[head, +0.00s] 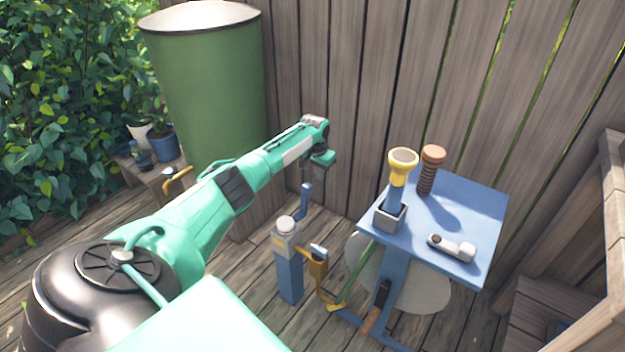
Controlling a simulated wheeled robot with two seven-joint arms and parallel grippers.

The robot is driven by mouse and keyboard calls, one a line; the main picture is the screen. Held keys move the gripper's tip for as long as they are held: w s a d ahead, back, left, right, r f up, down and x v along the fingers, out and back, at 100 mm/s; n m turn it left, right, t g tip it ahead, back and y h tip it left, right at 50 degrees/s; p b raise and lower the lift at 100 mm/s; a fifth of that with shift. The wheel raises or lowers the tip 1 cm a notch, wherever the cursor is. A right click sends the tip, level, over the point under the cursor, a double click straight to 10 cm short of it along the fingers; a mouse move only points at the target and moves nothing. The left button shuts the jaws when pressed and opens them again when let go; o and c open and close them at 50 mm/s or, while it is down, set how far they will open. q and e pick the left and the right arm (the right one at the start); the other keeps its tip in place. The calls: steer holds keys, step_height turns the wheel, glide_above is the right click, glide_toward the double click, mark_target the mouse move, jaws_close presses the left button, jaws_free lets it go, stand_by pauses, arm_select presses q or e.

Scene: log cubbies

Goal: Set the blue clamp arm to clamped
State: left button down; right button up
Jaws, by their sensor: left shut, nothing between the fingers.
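A blue bent lever (304,200), which looks like the blue clamp arm, rises from beside the grey head (286,228) of a blue post (289,273). Its upper end points up and its lower end bends toward the head. My left gripper (323,160) is at the end of the teal arm, above and slightly right of the lever's tip in the picture. It looks shut and empty, with its fingers small and hard to see. It appears apart from the lever. My right gripper is not in view.
A blue table (470,205) on the right holds a yellow-topped lever (402,165) in a grey socket, a brown ribbed post (430,170) and a grey fitting (452,248). A green barrel (208,85) and wooden fence (345,65) stand behind. An orange-brown bracket (318,268) juts beside the post.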

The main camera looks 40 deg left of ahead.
arm_select(q)
steer(key=shift+s+d+r, duration=0.1)
steer(key=shift+s+r, duration=0.15)
steer(key=shift+s, duration=0.7)
steer(key=shift+s+r, duration=0.2)
steer(key=shift+s, duration=0.75)
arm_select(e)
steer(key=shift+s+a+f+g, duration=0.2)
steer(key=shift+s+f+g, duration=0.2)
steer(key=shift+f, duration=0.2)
